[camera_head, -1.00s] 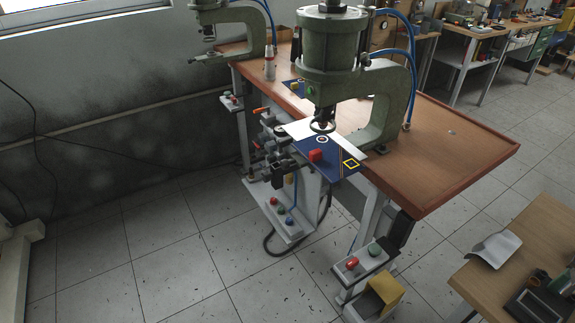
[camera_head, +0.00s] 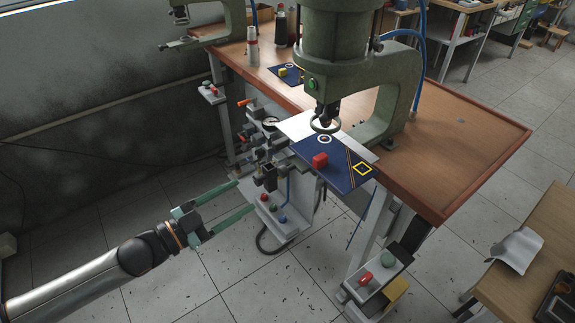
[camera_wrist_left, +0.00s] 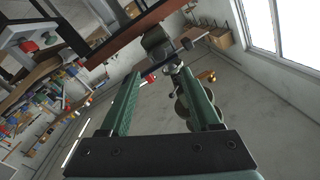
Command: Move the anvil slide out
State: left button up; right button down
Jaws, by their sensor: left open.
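The dark blue plate (camera_head: 340,176), which looks like the anvil slide, lies under the near green press (camera_head: 345,60) at the table's left edge. My right gripper is not in view.
A second press (camera_head: 205,30) stands farther back. The wooden tabletop (camera_head: 455,130) is clear on the right.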

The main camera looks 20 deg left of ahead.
aim_at(280, 174)
pick_arm(q)
jog(key=x, duration=1.2)
jog(key=shift+w+d+r, duration=0.1)
jog(key=shift+d, duration=0.1)
grip_shut()
dwell(0.4)
dwell(0.9)
